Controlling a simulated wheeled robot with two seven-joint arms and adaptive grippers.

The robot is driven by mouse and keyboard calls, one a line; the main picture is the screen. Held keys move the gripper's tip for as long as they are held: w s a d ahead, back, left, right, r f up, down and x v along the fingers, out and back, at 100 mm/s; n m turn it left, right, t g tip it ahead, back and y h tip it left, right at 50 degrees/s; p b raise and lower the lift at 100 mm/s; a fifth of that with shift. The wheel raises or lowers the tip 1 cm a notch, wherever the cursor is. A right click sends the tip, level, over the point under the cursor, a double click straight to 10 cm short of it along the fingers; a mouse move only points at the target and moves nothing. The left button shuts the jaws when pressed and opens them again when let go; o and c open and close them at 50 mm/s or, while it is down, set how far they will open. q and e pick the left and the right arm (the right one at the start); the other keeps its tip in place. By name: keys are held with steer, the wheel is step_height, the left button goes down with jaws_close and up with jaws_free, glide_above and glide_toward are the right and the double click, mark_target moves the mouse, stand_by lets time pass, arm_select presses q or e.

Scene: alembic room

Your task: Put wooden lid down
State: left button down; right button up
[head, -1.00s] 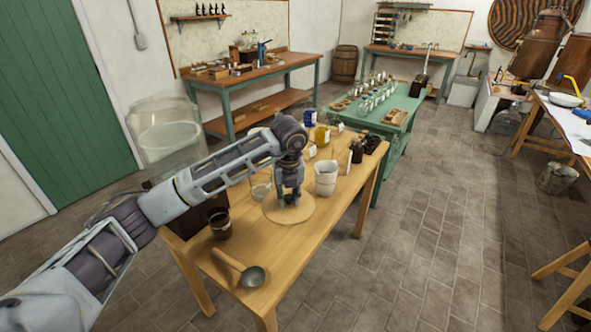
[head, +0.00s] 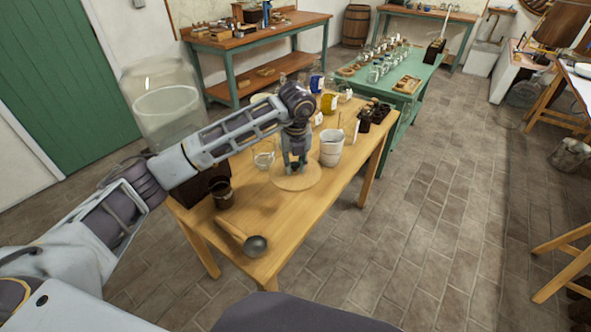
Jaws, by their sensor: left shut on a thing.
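The wooden lid (head: 312,180) is a round, pale wood disc at the middle of the light wooden table (head: 285,226). My left gripper (head: 295,164) points straight down over the lid's centre and is shut on it, likely by a knob that the fingers hide. The lid looks level and low over the tabletop; I cannot tell whether it touches the table. My right gripper is not in view.
A white cup (head: 331,148) stands right beside the lid. A glass beaker (head: 264,157), a dark cup (head: 222,194) and a ladle (head: 254,245) are left and in front. A large glass jar (head: 166,108) stands behind my arm. The table's front right is clear.

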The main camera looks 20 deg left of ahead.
mark_target(295, 167)
arm_select(q)
steer(key=shift+f, duration=2.3)
steer(key=shift+f, duration=1.85)
steer(key=shift+f, duration=0.1)
steer(key=c, duration=1.2)
jaws_free()
steer(key=r, duration=0.4)
steer(key=s+r, duration=0.1)
steer(key=r, duration=0.7)
steer(key=shift+s+d, duration=0.35)
